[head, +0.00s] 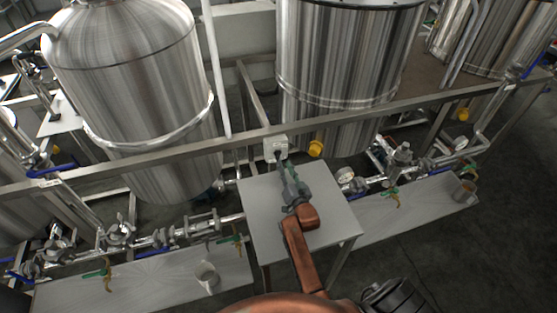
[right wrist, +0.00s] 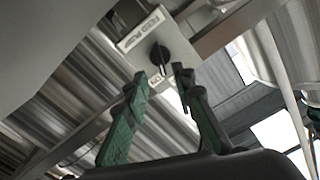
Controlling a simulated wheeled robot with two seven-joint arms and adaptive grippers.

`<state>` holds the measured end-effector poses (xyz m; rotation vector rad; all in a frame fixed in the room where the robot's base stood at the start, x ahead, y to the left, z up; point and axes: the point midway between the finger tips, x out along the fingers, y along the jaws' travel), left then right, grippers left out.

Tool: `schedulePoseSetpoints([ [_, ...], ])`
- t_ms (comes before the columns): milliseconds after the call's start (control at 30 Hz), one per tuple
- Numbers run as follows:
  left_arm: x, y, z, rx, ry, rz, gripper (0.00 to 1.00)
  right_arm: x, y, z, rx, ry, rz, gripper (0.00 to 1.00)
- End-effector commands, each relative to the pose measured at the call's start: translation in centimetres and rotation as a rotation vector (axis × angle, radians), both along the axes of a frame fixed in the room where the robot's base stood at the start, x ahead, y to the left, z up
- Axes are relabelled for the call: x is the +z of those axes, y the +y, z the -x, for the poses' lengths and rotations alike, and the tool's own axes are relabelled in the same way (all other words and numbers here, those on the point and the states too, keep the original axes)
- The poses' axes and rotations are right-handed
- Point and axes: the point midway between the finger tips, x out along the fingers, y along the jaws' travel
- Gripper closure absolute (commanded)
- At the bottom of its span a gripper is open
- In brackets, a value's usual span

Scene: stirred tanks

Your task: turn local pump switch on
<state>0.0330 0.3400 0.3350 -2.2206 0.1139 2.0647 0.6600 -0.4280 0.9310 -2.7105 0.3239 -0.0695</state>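The pump switch is a small pale box (head: 276,148) fixed on the metal rail between the two big tanks. In the right wrist view the box (right wrist: 143,38) carries lettering that seems to read "FEED PUMP", and a black round knob (right wrist: 159,54). A second mark, apparently "ON", sits near the left fingertip. My right gripper (head: 284,166) is just in front of the box. In the right wrist view its green fingers (right wrist: 161,74) are apart, with the tips close to the knob, one on either side. Contact cannot be told. My left gripper is not in view.
A grey table (head: 335,215) stands below my right arm. Large steel tanks (head: 130,90) (head: 345,60) stand behind the rail (head: 390,106). Pipes with valves run low on both sides.

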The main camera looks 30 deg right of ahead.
Motion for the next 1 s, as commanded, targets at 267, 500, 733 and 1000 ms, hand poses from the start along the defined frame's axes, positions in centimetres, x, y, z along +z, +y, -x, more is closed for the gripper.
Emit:
schedulePoseSetpoints([
  [267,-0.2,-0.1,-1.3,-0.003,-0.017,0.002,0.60,0.0,-0.6,-3.7,0.004,0.000,-0.001,0.76],
  [500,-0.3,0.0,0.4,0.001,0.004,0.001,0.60,0.0,-0.9,-4.2,0.002,0.001,-0.002,0.76],
  [733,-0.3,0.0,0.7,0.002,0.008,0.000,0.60,0.0,-0.9,-4.2,0.002,0.001,-0.002,0.83],
  [1000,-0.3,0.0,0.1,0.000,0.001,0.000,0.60,0.0,-0.9,-4.2,0.002,0.001,-0.002,1.00],
])
